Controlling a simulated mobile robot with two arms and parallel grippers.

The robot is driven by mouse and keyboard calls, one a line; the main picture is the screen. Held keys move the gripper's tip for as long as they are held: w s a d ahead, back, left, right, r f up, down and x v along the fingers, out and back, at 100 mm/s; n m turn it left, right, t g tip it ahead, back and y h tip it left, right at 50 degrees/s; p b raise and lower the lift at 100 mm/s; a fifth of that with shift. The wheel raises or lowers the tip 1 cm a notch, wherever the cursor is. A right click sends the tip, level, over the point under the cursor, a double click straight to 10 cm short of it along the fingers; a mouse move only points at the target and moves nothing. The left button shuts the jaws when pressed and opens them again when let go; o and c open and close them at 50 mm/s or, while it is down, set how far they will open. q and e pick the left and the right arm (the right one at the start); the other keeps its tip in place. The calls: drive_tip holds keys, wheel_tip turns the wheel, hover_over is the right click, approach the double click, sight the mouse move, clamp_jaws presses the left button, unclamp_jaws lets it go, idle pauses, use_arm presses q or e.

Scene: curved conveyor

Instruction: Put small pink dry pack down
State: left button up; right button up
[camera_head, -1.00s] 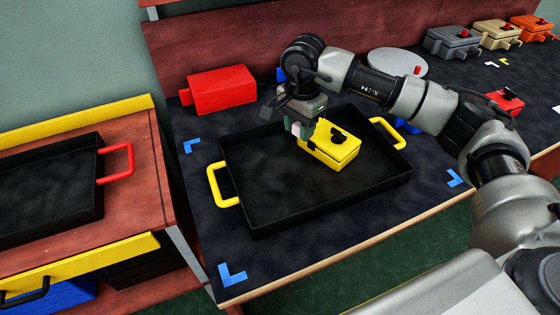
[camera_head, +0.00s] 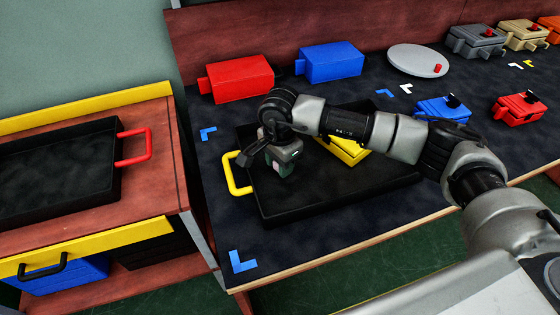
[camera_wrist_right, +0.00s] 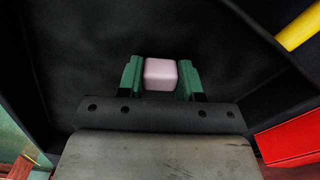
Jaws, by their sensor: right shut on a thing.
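The small pink pack (camera_wrist_right: 160,74) is a pale pink block between the two green fingers of my right gripper (camera_wrist_right: 160,78) in the wrist view. In the head view my right gripper (camera_head: 281,163) is over the left part of the black tray (camera_head: 345,192), with a bit of the pink pack (camera_head: 276,167) showing. The gripper is shut on the pack. I cannot tell whether the pack touches the tray floor. A yellow box (camera_head: 350,151) sits in the tray, partly hidden behind my right arm. My left gripper is not in view.
The tray has a yellow handle (camera_head: 236,174) at its left. Red (camera_head: 238,79) and blue (camera_head: 330,62) boxes stand behind it. A small blue box (camera_head: 443,110) and red box (camera_head: 520,108) are to the right. Another black tray (camera_head: 60,175) is on the left. The tray's front is bare.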

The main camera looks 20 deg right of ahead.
drive_tip(key=o, duration=0.9)
wheel_tip(320, 180, up, 2)
drive_tip(key=shift+r, duration=0.1)
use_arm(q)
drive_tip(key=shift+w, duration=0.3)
use_arm(e)
wheel_tip(320, 180, up, 10)
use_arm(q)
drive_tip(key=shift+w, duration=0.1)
